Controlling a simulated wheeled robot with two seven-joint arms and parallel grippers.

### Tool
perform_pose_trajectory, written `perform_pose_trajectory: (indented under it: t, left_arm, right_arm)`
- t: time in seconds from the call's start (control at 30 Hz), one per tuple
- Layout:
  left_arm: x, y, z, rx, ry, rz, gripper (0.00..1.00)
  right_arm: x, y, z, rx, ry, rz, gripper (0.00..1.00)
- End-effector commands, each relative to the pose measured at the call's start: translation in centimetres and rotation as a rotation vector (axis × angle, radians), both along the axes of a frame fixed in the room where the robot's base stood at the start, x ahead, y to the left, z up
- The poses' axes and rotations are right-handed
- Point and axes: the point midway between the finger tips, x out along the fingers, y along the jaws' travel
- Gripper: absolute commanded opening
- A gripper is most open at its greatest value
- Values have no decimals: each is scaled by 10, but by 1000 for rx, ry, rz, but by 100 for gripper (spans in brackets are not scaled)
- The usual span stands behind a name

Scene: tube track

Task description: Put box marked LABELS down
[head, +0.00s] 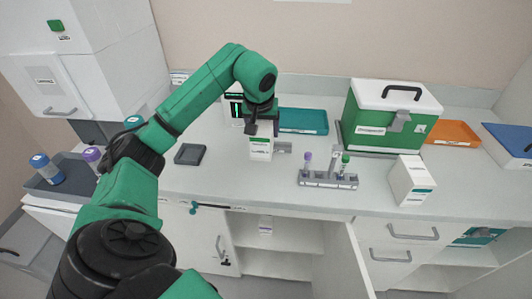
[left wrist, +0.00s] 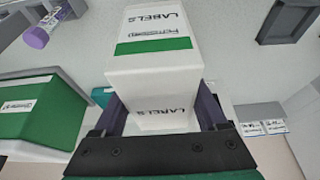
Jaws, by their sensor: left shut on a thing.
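The box marked LABELS (head: 261,146) is white with a green band. It stands upright at the middle of the counter in the head view, and its lettering shows close up in the left wrist view (left wrist: 153,60). My left gripper (head: 262,116) is above the box and shut on its top end, with a dark finger on each side in the left wrist view (left wrist: 165,118). Whether the box's base touches the counter (head: 225,180) cannot be told. My right gripper is not in view.
Right of the box is a grey rack (head: 328,180) with capped tubes, then another white box (head: 411,180). A dark square tray (head: 190,154) lies to the left. Behind are a teal tray (head: 303,120) and a green-white case (head: 388,118). A cabinet door (head: 345,262) hangs open below.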

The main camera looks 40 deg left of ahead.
Motion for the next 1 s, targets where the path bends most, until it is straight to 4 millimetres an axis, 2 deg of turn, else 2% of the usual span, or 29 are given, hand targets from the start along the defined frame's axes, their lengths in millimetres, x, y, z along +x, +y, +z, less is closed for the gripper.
perform_pose_trajectory:
  t: [0.03, 0.1, 0.17, 0.4, 0.5, 0.7, 0.73, 0.8, 1.0]
  left_arm:
    - [-1, 0, -16, 1, 6, 1, 14]
    - [-2, 0, -33, -1, 4, 1, 14]
    - [-1, 0, -42, 0, 1, 1, 14]
    - [-1, 0, -81, -1, 1, 1, 14]
    - [0, 0, -85, 0, -2, 1, 14]
    - [0, 0, -87, 1, -2, 1, 14]
    - [0, 0, -88, 1, -2, 1, 78]
    - [0, 0, -87, 1, -2, 1, 100]
    - [0, 0, -86, 0, -1, 1, 100]
  right_arm:
    - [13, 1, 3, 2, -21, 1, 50]
    - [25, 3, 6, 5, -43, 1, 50]
    - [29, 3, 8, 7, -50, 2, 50]
    - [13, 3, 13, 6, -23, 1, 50]
    - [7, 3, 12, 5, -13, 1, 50]
    - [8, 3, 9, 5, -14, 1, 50]
    - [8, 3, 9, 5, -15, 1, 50]
    - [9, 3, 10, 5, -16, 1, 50]
    - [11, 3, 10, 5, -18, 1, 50]
